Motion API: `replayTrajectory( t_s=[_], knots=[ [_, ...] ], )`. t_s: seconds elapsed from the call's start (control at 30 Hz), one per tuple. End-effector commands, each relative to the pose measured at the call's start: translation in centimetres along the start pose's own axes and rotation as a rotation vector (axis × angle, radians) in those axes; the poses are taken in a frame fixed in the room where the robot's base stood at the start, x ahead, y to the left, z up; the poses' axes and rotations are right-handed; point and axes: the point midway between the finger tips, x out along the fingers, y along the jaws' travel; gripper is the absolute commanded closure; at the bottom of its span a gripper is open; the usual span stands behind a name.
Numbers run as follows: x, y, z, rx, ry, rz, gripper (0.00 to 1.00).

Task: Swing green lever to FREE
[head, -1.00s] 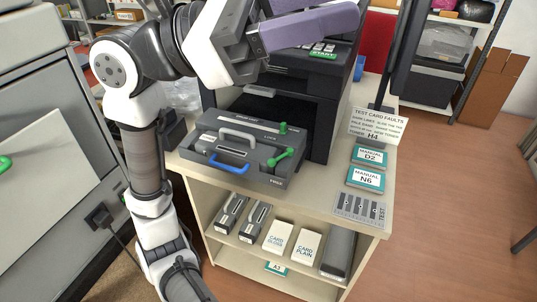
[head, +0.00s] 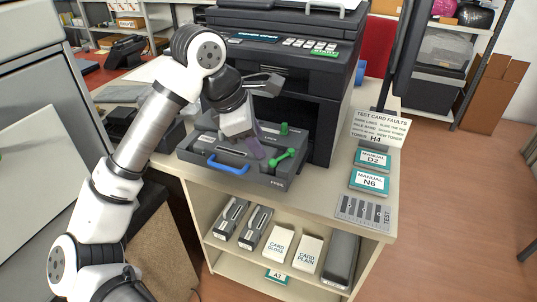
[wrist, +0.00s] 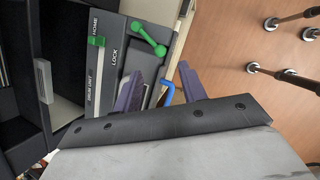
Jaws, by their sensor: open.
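The green lever (head: 283,158) is on the right part of the dark grey drum unit (head: 222,152), which lies on the cabinet top. It is a short bar with rounded ends, set at a slant; FREE is printed near the unit's front right edge. In the wrist view the lever (wrist: 149,40) shows just beyond my fingers, with LOCK printed beside it. My gripper (head: 256,143) is above the unit, left of the lever. In the wrist view its two purple fingers (wrist: 160,84) are apart and empty, not on the lever.
A blue handle (head: 228,165) is on the unit's front; it shows near my fingers in the wrist view (wrist: 168,93). A green tab (head: 284,129) stands behind the lever, by HOME. The printer (head: 285,75) rises close behind. Manuals (head: 370,181) lie to the right.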

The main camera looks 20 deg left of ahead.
Motion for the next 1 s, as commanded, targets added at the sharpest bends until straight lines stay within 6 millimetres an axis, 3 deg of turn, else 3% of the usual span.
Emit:
replayTrajectory(
  t_s=[0.1, 0.33, 0.77, 1.0],
  knots=[
    [2.6, -0.1, 0.1, 0.0, -0.004, -0.004, 0.58],
    [6.0, 0.0, 0.1, 0.001, -0.004, -0.002, 0.58],
    [7.2, 0.0, 0.1, 0.001, -0.003, 0.0, 0.58],
    [7.2, 0.0, 0.1, 0.001, -0.003, 0.0, 0.87]
  ],
)
